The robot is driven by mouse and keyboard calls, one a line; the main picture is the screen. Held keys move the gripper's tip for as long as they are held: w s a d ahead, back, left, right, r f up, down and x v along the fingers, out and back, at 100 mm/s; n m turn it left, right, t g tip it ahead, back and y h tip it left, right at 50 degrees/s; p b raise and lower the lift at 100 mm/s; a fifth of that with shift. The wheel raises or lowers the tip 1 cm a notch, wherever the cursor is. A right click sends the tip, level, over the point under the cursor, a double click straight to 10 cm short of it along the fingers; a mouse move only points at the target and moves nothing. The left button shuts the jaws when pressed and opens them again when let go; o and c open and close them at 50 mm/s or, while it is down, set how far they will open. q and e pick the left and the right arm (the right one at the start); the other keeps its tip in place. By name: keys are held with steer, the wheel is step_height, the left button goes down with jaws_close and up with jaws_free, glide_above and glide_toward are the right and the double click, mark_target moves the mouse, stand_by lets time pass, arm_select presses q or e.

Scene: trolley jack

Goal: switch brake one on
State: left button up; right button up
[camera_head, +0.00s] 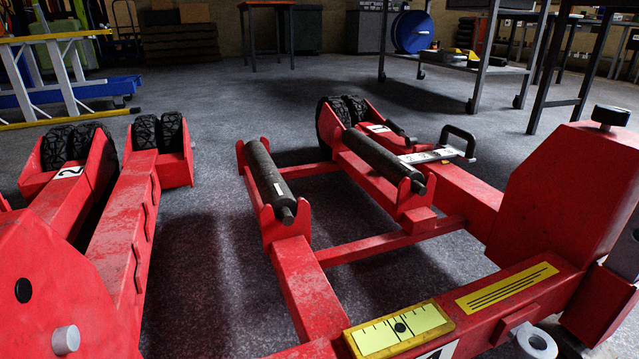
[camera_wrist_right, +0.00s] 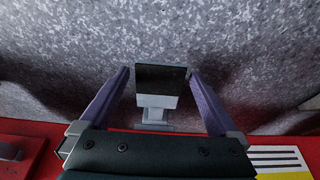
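A red trolley jack (camera_head: 300,280) fills the foreground of the head view. A label that looks like a 1 (camera_head: 377,128) sits near its far wheels. A label 2 (camera_head: 70,171) marks the left red beam. In the right wrist view, a small pedal-like part with a black pad (camera_wrist_right: 161,78) and grey metal stem stands out, probably a brake lever; which number it bears does not show. My right gripper (camera_wrist_right: 158,72) is open, its two purple-grey fingers on either side of that part, with visible gaps. My left gripper is not in view.
Two dark rollers (camera_head: 270,180) (camera_head: 378,155) lie across red brackets. A yellow striped label (camera_head: 507,287) and a yellow level-like plate (camera_head: 398,330) are on the front beam. A black handle (camera_head: 461,138) rises at the right. Grey floor (camera_head: 200,260) lies open between beams.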

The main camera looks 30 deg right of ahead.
steer(key=shift+r, duration=0.1)
steer(key=shift+r+p, duration=0.3)
steer(key=shift+p, duration=0.15)
steer(key=p+v, duration=0.8)
steer(key=v, duration=0.1)
steer(key=shift+s+p, duration=0.15)
steer(key=shift+p, duration=0.2)
steer(key=shift+r, duration=0.1)
